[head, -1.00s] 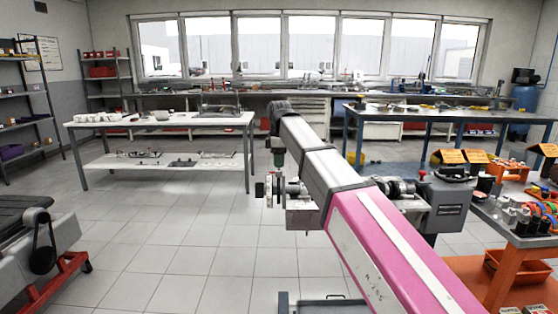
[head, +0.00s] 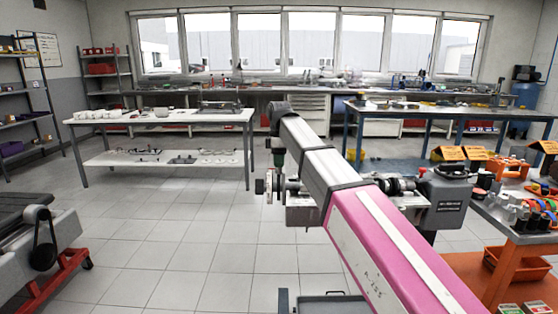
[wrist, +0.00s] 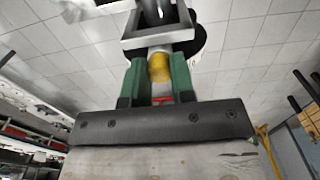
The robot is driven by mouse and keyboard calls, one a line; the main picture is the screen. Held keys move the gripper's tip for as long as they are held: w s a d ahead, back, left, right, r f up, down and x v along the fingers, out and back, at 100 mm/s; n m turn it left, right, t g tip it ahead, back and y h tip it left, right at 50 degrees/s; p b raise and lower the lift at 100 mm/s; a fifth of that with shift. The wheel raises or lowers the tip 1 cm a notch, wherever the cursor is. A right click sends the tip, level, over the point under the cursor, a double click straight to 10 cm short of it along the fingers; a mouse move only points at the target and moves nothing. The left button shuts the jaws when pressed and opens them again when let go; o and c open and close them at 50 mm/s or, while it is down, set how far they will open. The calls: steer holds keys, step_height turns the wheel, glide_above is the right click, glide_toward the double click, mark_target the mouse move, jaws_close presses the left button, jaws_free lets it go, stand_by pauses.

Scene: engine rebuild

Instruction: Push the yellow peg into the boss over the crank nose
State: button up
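The yellow peg (wrist: 159,68) lies between the two green fingers of my gripper (wrist: 158,60) in the wrist view, with both fingers against its sides. The peg's far end meets a pale round part, which looks like the boss (wrist: 160,47), below a grey square-edged bracket. I cannot tell how deep the peg sits. In the head view my gripper (head: 279,158) points down just above the crank nose (head: 270,184) at the left end of the engine (head: 305,207). The peg is not discernible there, and my pink and grey arm hides part of the engine.
An orange bench (head: 519,237) with small parts stands at the right. A white table (head: 160,122) is behind on the left and a blue workbench (head: 450,113) behind on the right. A red-legged stand (head: 60,275) is at the lower left.

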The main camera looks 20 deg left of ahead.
steer(key=shift+o, duration=0.9)
steer(key=shift+r, duration=1.5)
steer(key=o, duration=0.6)
steer(key=shift+c, duration=0.2)
step_height(320, 180, up, 11)
steer(key=shift+s+f, duration=0.1)
